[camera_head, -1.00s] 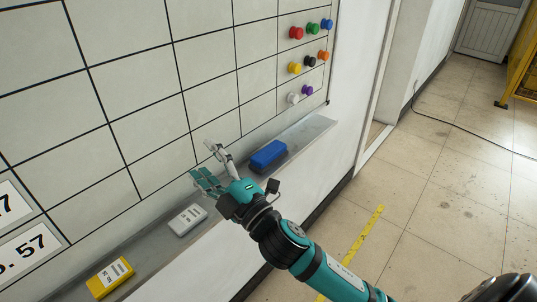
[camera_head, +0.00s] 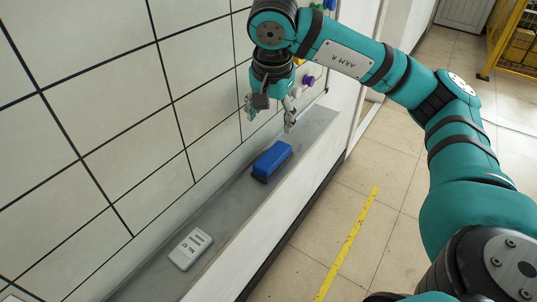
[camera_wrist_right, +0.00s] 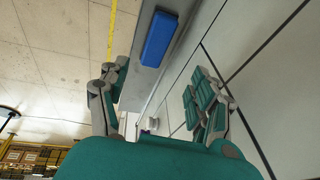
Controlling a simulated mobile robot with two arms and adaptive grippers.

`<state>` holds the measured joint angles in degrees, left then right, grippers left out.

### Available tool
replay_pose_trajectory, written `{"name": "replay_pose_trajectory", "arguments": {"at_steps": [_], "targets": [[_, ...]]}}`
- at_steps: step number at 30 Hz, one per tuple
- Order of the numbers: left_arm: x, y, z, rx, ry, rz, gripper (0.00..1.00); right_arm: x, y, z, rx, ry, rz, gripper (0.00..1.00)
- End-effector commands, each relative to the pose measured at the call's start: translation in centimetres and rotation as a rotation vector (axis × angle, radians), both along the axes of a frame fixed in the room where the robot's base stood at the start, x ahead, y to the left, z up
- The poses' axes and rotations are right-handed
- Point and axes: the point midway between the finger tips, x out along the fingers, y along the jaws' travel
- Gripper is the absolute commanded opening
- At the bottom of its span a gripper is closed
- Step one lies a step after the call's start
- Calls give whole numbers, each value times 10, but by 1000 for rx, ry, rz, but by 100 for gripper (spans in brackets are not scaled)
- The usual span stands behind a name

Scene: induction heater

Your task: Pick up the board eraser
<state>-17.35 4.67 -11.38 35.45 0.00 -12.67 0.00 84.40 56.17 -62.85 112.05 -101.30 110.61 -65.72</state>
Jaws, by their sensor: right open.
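The board eraser (camera_head: 271,161) is a blue block with a dark underside, lying on the grey ledge (camera_head: 222,213) below the whiteboard. My right gripper (camera_head: 269,115) hangs fingers down, above and beyond the eraser in the head view, open and empty. In the right wrist view the blue eraser (camera_wrist_right: 160,37) shows ahead, in the gap between the two spread fingers (camera_wrist_right: 160,98) and apart from them. My left gripper is not in view.
A white remote-like box (camera_head: 190,248) lies on the ledge nearer the left. The gridded whiteboard (camera_head: 120,110) rises behind the ledge. Coloured magnets, such as a purple one (camera_head: 308,80), are partly hidden by my right arm. Open floor with a yellow line (camera_head: 347,243) lies to the right.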

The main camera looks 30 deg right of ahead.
Motion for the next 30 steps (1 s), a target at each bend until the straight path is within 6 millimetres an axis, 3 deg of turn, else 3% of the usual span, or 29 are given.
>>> {"name": "replay_pose_trajectory", "arguments": {"at_steps": [5, 15, 26, 30], "targets": [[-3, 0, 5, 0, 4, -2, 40, 4, -10, -24, -19, 7, -8, 64], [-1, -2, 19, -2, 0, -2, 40, 21, -20, -92, -15, 6, -7, 64], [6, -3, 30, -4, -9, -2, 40, 28, -26, -122, -15, 4, -5, 64], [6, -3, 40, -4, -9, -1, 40, 31, -31, -143, -14, 6, -5, 64]]}}
